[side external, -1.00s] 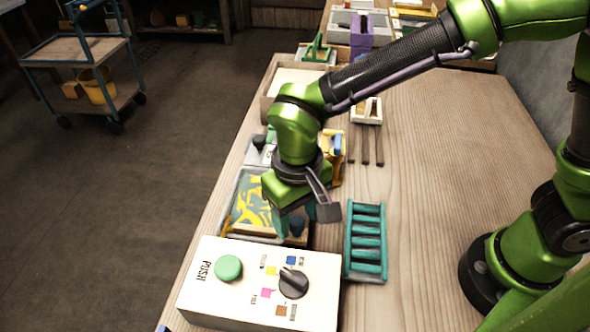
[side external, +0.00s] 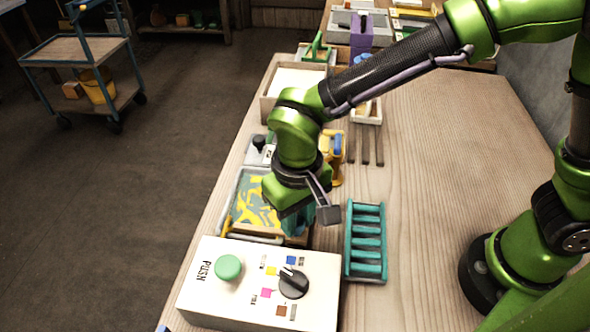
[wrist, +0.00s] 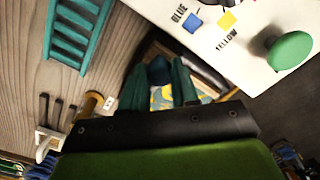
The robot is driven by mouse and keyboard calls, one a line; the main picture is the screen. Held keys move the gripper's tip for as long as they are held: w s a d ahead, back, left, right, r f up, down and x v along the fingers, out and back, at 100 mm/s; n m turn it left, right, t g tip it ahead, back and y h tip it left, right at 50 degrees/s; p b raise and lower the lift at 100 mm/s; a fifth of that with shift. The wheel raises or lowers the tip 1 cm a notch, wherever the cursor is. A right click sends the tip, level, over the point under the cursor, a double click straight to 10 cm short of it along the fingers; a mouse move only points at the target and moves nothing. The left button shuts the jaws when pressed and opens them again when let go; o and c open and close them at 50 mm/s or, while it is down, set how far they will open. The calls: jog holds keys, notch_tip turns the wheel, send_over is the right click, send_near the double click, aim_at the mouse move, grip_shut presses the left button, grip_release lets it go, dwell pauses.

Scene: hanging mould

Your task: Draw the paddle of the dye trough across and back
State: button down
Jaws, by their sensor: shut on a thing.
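The dye trough (side external: 240,190) lies near the table's left edge, a shallow tray with swirled yellow and blue dye (side external: 256,208). Its wooden paddle bar (side external: 262,234) shows at the near end of the trough, partly hidden by my gripper (side external: 302,222). In the wrist view a dark blue knob (wrist: 158,70) sits between my two teal fingers (wrist: 157,92), which are shut on it. I take the knob to be the paddle's handle. Where it joins the bar is hidden. A patch of the dye (wrist: 163,97) shows between the fingers.
A white control box with a green button (side external: 228,267) and black dial (side external: 293,283) stands just in front of the trough. A teal slatted rack (side external: 366,243) is close on the right. The table's right side is clear.

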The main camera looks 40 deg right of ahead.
jog(key=w+d, duration=0.6)
jog(key=w, duration=0.1)
jog(key=shift+d, duration=0.35)
jog(key=c, duration=0.8)
grip_release()
jog(key=shift+c, duration=0.2)
jog(key=shift+s, duration=0.1)
jog(key=shift+r, duration=0.25)
notch_tip(320, 180, up, 16)
jog(key=shift+r, duration=0.25)
